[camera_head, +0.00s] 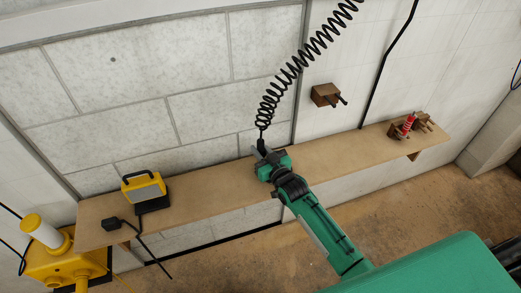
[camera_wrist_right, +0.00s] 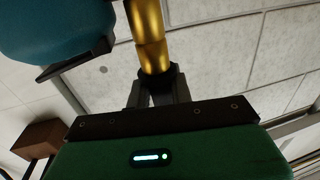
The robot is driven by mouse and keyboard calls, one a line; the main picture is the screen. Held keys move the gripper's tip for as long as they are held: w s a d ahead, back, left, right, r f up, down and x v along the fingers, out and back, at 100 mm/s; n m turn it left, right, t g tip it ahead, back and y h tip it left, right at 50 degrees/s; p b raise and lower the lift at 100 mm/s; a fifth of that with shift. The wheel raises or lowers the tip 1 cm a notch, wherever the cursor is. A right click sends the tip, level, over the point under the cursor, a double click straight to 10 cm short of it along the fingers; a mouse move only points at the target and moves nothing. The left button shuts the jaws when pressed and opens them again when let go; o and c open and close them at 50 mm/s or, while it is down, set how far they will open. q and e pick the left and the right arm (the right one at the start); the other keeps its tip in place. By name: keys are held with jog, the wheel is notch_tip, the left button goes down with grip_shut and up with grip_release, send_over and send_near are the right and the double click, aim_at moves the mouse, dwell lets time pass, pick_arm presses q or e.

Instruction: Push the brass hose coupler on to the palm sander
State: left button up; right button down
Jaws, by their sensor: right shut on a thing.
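My right gripper (camera_head: 257,150) is at the lower end of the black coiled hose, above the long wooden shelf. In the right wrist view its dark fingers (camera_wrist_right: 157,92) are shut on the brass hose coupler (camera_wrist_right: 149,40), a gold cylinder extending up out of the picture. A dark blue-teal rounded body (camera_wrist_right: 55,30) with a black flat edge is to the left of the coupler, apart from it in the picture. I cannot tell for sure whether it is the palm sander. No sander can be made out in the head view. My left gripper is not in view.
The coiled hose (camera_head: 297,66) hangs from above. The shelf (camera_head: 215,190) holds a yellow work lamp (camera_head: 143,187) at left and a red item (camera_head: 408,123) by wooden blocks at right. A wooden bracket (camera_head: 325,95) is on the wall. The shelf's middle is mostly clear.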

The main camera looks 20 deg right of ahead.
jog(key=shift+s+f, duration=0.1)
jog(key=shift+f, duration=0.05)
jog(key=c, duration=1.2)
grip_release()
jog(key=shift+f, duration=0.1)
jog(key=shift+o, duration=0.2)
jog(key=b+v, duration=0.2)
jog(key=v, duration=1.1)
jog(key=shift+s, duration=0.3)
jog(key=shift+d, duration=0.1)
